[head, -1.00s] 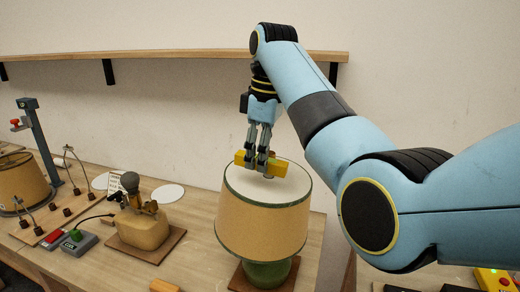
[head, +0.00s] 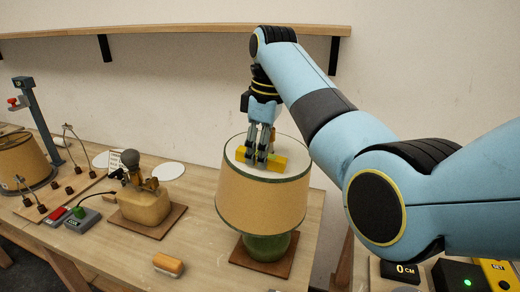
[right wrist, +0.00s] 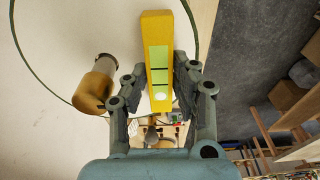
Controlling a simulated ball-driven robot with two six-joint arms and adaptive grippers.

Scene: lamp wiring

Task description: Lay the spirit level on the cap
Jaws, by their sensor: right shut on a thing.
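The yellow spirit level (head: 275,162) is at the white top of the lampshade, the cap (head: 290,149). My right gripper (head: 262,157) comes down from above and is shut on the level. In the right wrist view the level (right wrist: 157,60) lies between the fingers, its greenish vial facing the camera. The level looks about flat, on or just above the cap; I cannot tell if it touches. The tan shade (head: 262,200) with green rims stands upright on a green lamp base (head: 267,247). My left gripper is out of view.
A brass knob (right wrist: 95,90) stands beside the level in the right wrist view. A shelf (head: 180,42) runs along the wall behind.

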